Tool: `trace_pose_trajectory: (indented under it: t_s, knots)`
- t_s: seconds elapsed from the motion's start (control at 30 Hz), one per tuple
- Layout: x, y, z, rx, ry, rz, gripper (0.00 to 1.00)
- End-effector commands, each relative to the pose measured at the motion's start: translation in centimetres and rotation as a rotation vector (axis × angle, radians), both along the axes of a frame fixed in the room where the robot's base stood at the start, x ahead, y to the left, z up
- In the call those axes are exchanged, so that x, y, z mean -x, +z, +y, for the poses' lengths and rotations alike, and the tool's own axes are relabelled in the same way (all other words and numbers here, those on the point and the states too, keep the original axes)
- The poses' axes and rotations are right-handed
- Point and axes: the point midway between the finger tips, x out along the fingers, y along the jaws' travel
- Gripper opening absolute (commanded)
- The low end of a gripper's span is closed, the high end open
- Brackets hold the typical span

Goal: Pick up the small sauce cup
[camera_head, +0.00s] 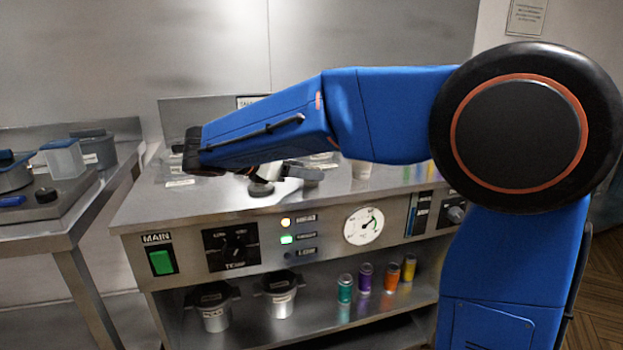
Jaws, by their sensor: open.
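My blue arm reaches leftward across the steel counter. My gripper (282,174) shows only in part below the arm's forearm, low over the counter top. It is open, and I see nothing held in it.
The counter (190,205) has a front panel with a green switch (161,262) and a gauge (363,226). The shelf below holds two lidded pots (281,301) and several coloured cans (365,278). A side table at left carries containers (64,158). The counter's front left is clear.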

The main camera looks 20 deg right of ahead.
Motion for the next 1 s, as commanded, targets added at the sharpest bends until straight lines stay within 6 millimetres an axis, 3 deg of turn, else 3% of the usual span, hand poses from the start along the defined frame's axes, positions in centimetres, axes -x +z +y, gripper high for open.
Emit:
trace_pose_trajectory:
  t_s: [0.2, 0.43, 0.47, 0.6, 1.0]
  knots:
    - [-0.9, -1.1, -2.5, 0.000, -0.003, 0.001, 0.57]
    - [-1.0, -1.2, -2.6, -0.001, -0.001, 0.001, 0.57]
    - [-1.0, -1.2, -2.6, -0.001, -0.001, 0.001, 0.55]
    - [-1.0, -1.2, -2.6, -0.001, -0.001, 0.001, 0.22]
    - [-1.0, -0.6, -2.6, 0.000, 0.000, -0.001, 0.22]
